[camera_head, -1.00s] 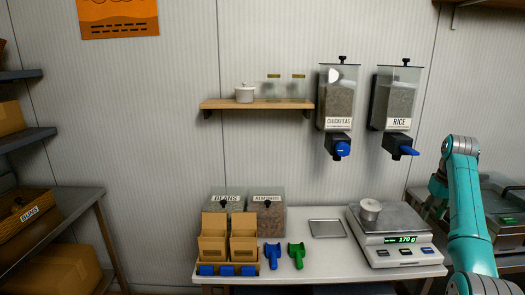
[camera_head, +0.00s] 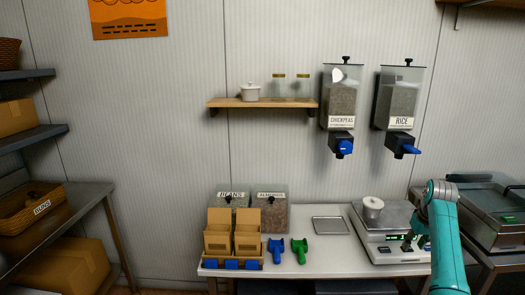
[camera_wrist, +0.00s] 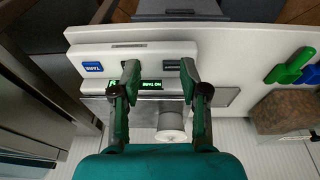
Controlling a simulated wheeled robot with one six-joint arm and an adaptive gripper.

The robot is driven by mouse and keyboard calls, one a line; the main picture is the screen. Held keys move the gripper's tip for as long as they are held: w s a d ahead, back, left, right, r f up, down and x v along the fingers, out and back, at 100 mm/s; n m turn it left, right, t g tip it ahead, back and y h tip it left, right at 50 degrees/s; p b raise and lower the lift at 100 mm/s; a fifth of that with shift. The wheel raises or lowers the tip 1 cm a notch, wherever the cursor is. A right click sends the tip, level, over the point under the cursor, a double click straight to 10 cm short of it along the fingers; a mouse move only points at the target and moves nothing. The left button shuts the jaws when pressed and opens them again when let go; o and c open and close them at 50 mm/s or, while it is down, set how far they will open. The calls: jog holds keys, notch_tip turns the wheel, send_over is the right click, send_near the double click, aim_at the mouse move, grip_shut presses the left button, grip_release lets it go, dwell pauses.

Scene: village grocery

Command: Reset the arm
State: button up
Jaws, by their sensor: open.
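My teal arm (camera_head: 447,245) is at the right in the head view and reaches down in front of the scale. My gripper (camera_wrist: 159,72) is open and empty in the wrist view, its two dark green fingers apart above the scale's front panel. In the head view the gripper (camera_head: 412,243) covers part of that panel. The scale (camera_head: 365,232) stands at the right end of the white table. A small whitish pot (camera_head: 373,204) sits on its plate; it also shows in the wrist view (camera_wrist: 172,127), apart from the fingers.
A green scoop (camera_head: 299,249) and a blue scoop (camera_head: 277,249) lie left of the scale, beside a box holder (camera_head: 232,263). An empty square tray (camera_head: 330,226) is behind. Chickpeas (camera_head: 340,98) and rice (camera_head: 399,98) dispensers hang above. A grey appliance (camera_head: 490,212) stands right.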

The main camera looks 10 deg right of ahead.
jog(key=s+a+f+t+h, duration=0.1)
jog(key=s+a+f, duration=0.1)
jog(key=a+f, duration=0.7)
jog(key=s+a+f+t, duration=0.15)
jog(key=a+f, duration=0.35)
jog(key=f, duration=0.8)
jog(key=s+a+f+n+t, duration=0.1)
jog(key=s+a+f+t, duration=0.1)
jog(key=s+a+f, duration=0.45)
jog(key=s+a+f+t, duration=0.1)
jog(key=s+a+f, duration=0.3)
jog(key=s+a, duration=0.5)
jog(key=s+a+r+t, duration=0.25)
jog(key=s+a, duration=0.25)
jog(key=s, duration=0.5)
jog(key=s+a+r+t, duration=0.1)
jog(key=s+a+r, duration=0.2)
jog(key=s+a, duration=0.45)
jog(key=s+a+r+n+t+y, duration=0.1)
jog(key=s+a+r+t+y, duration=0.1)
jog(key=s+r, duration=1.5)
notch_tip(320, 180, up, 4)
jog(key=shift+s+a+f+n+t, duration=0.15)
jog(key=shift+a+n+t, duration=0.2)
jog(key=shift+t, duration=0.35)
